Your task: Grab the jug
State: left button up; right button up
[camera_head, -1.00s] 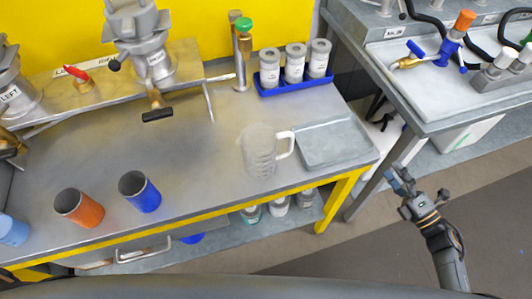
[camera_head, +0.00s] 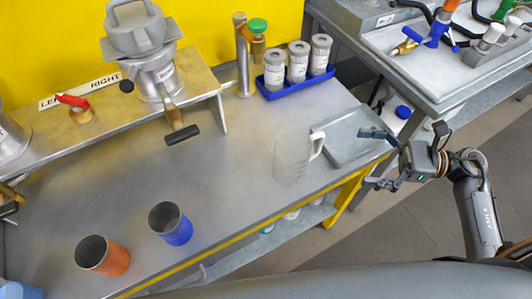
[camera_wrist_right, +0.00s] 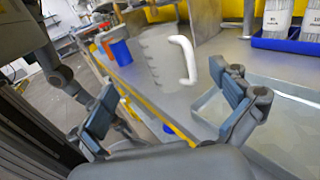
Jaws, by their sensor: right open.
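The clear jug (camera_head: 291,158) stands upright on the grey workbench (camera_head: 225,145), left of the shallow metal tray, with its white handle facing right. It also shows in the right wrist view (camera_wrist_right: 158,58), ahead of and between the fingers, with the white handle on its right side. My right gripper (camera_head: 368,158) is open and empty, over the right end of the bench beside the tray, apart from the jug. Its fingers show in the right wrist view (camera_wrist_right: 165,108). My left gripper is not in view.
The metal tray (camera_head: 350,127) lies just right of the jug. A blue cup (camera_head: 170,224) and an orange cup (camera_head: 102,255) stand at the front left. A blue rack (camera_head: 298,87) holds white containers at the back. The bench's middle is clear.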

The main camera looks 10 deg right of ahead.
jog(key=a, duration=0.3)
jog(key=p, duration=0.4)
send_over(297, 149)
jog(key=s, duration=0.4)
jog(key=shift+w+a, duration=0.25)
jog(key=shift+a, duration=0.2)
jog(key=shift+w+a, duration=0.1)
jog(key=shift+a, duration=0.15)
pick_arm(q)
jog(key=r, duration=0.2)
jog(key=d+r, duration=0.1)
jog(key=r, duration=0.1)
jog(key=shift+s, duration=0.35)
pick_arm(e)
jog(key=c, duration=1.2)
